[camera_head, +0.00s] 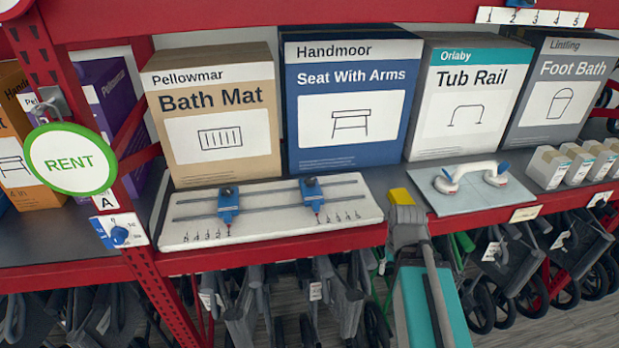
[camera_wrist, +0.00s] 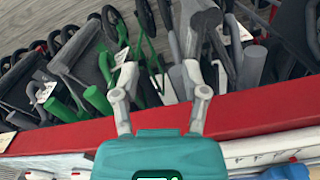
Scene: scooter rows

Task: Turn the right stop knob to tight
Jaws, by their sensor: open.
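The right stop (camera_head: 310,192) is a blue slider on two grey rails of a white board (camera_head: 270,228). Its dark round knob (camera_head: 310,182) sits on top, and its red pointer is near the 1 of the right-hand scale. The knob's setting is too small to read. The left stop (camera_head: 228,203) is a similar blue slider on the same rails. My gripper (camera_wrist: 165,85) is open and empty in the wrist view, its fingers in front of the red shelf edge. Part of the board (camera_wrist: 245,153) and a cropped blue piece (camera_wrist: 285,172) show at that view's lower right.
Boxes stand behind the board, including Bath Mat (camera_head: 215,120) and Seat With Arms (camera_head: 350,100). A yellow block (camera_head: 401,196) and a white grab handle on a grey plate (camera_head: 470,195) are to the right. Folded wheeled frames (camera_head: 520,260) hang below the red shelf edge (camera_head: 270,254).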

